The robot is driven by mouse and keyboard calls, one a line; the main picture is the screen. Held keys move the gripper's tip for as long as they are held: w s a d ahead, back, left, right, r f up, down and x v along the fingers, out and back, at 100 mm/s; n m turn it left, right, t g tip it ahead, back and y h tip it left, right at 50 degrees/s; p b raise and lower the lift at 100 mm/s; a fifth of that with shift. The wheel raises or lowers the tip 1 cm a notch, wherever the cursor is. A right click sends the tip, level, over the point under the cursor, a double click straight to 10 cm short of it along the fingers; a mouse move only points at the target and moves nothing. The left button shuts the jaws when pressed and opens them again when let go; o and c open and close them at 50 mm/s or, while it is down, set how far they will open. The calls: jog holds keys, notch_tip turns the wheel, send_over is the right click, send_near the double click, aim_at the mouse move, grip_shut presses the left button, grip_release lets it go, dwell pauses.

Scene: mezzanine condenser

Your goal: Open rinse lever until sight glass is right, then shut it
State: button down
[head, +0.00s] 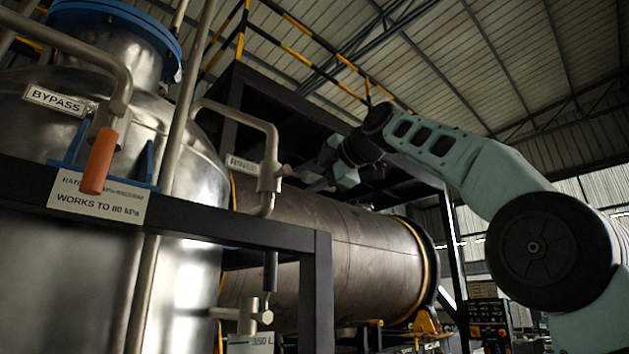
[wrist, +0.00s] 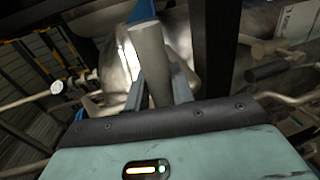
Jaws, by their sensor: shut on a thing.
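The rinse valve (head: 268,180) sits on a bent grey pipe beside the steel vessel, with its RINSE label (head: 243,165) to the left. Its lever (wrist: 150,62) shows in the wrist view as a grey, round-ended grip between my two fingers. In the head view the lever points right from the valve, across the pipe's vertical run, and my gripper (head: 316,181) partly hides it. My gripper (wrist: 158,88) is shut on this grip. I cannot make out a sight glass or its level in either view.
A BYPASS valve with an orange handle (head: 99,161) hangs at the left. A dark handle (head: 270,271) stands upright at a lower valve near a 350 L plate (head: 262,343). A black frame (head: 322,290) crosses in front. A large brown cylinder (head: 345,255) lies behind.

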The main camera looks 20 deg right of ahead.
jog(key=shift+s+r, duration=0.1)
jog(key=shift+r, duration=0.1)
dwell(0.3)
jog(key=c, duration=1.2)
grip_release()
jog(key=shift+c, duration=0.2)
jog(key=b+v, duration=0.3)
jog(key=v, duration=1.4)
jog(key=shift+s+b, duration=0.15)
jog(key=shift+b, duration=0.15)
